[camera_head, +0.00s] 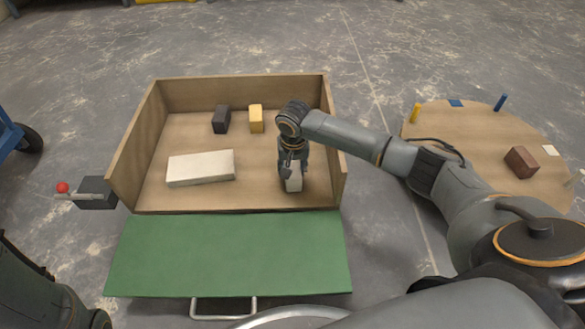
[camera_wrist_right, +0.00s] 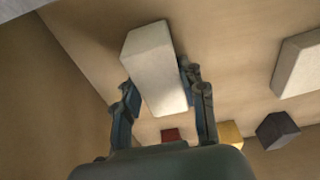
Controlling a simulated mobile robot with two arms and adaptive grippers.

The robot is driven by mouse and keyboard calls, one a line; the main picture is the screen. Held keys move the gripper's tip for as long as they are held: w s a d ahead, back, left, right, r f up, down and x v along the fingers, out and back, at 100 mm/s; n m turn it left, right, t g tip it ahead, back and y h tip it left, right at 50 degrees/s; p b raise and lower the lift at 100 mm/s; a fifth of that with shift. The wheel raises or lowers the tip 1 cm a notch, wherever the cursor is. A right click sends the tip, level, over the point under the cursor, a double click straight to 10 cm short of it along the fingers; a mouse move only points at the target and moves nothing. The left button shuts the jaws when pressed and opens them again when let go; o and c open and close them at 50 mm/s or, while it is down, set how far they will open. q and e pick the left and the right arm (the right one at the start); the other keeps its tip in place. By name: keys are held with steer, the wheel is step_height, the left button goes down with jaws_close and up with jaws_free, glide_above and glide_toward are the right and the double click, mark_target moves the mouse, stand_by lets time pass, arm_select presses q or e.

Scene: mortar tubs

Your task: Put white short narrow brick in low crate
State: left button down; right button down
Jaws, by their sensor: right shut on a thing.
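The white short narrow brick (camera_head: 293,184) is between the fingers of my right gripper (camera_head: 291,172), low inside the wooden low crate (camera_head: 125,157), near its front right. In the right wrist view the white brick (camera_wrist_right: 155,68) stands out beyond the fingers of the right gripper (camera_wrist_right: 159,82), which is shut on its sides. I cannot tell whether the brick touches the crate floor. The crate's green front panel (camera_head: 228,255) is folded down. My left gripper is out of view.
In the crate lie a long white brick (camera_head: 201,168), a dark grey brick (camera_head: 221,119), a yellow brick (camera_head: 256,118) and a red-brown brick (camera_wrist_right: 170,135). A round wooden board (camera_head: 460,135) with a brown brick (camera_head: 521,161) is at the right. A red-knobbed lever (camera_head: 63,188) is at the left.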

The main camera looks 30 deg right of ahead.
steer(key=shift+f, duration=0.3)
steer(key=c, duration=0.7)
jaws_free()
step_height(320, 180, up, 12)
steer(key=s, duration=0.1)
steer(key=shift+s+a, duration=0.35)
